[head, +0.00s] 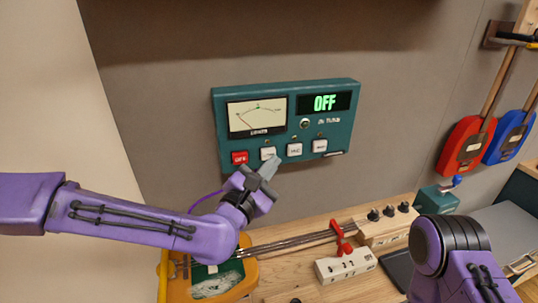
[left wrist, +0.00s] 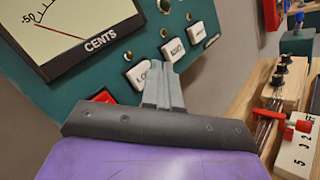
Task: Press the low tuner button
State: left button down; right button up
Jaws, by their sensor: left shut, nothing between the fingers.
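The green tuner panel (head: 228,135) is mounted on the wall. It has a needle meter (head: 257,115), a lit display reading OFF (head: 324,102) and a row of buttons. The low button (head: 268,153) is white, just right of a red button (head: 239,157); in the left wrist view the low button (left wrist: 138,73) is partly hidden behind the fingers. My left gripper (head: 276,160) is shut and empty, its tips at the low button's lower right edge. I cannot tell whether they touch it. In the left wrist view the gripper (left wrist: 166,72) points at the panel between the low and middle buttons.
Two more white buttons (head: 294,149) (head: 320,146) sit to the right. Below is a wooden bench (head: 290,287) with an orange-framed item (head: 222,285), rods and a numbered block (head: 346,265). Red (head: 466,145) and blue (head: 510,137) guitar-like things hang at right.

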pick_arm(q)
jog(key=shift+w, duration=0.1)
jog(key=shift+w+a, duration=0.2)
jog(key=shift+w, duration=0.15)
jog(key=shift+w+a, duration=0.1)
jog(key=shift+w, duration=0.25)
dwell(0.8)
dwell(0.3)
jog(key=shift+s+d+b, duration=0.25)
jog(key=shift+s+b, duration=0.1)
jog(key=shift+s, duration=0.45)
jog(key=s, duration=0.1)
jog(key=s+d, duration=0.1)
jog(key=s, duration=0.1)
jog(key=s+b, duration=0.1)
jog(key=shift+s+d, duration=0.3)
jog(key=shift+s, duration=0.05)
